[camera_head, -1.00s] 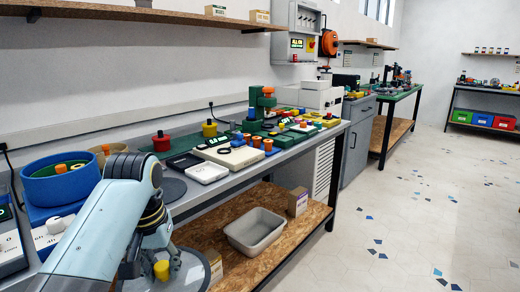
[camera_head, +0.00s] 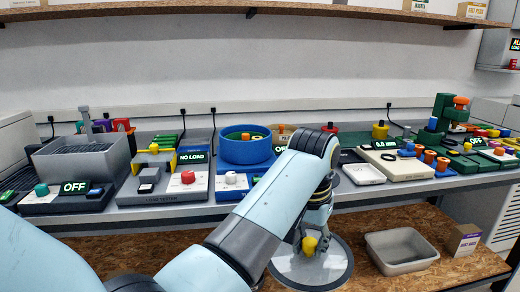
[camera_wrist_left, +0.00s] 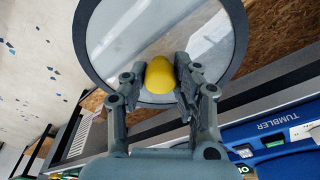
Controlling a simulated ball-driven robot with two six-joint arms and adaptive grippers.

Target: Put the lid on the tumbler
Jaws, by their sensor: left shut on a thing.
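The lid (camera_head: 298,272) is a clear disc with a dark rim and a yellow knob (camera_head: 309,246). My left gripper (camera_head: 312,236) is shut on the knob and holds the lid in front of the bench, below its top. In the left wrist view the knob (camera_wrist_left: 160,77) sits between the fingers, with the lid's clear disc (camera_wrist_left: 125,35) beyond. The tumbler (camera_head: 245,151) is a round blue drum on the bench, open at the top, with orange and green parts inside. Its blue base (camera_wrist_left: 278,136) reads TUMBLER in the left wrist view. My left arm hides part of its front right. My right gripper is out of view.
Left of the tumbler stand a load tester (camera_head: 165,188) and a grey basin (camera_head: 88,160). A grey bin (camera_head: 402,252) and a carton (camera_head: 462,241) stand on the lower shelf. A wall shelf runs above.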

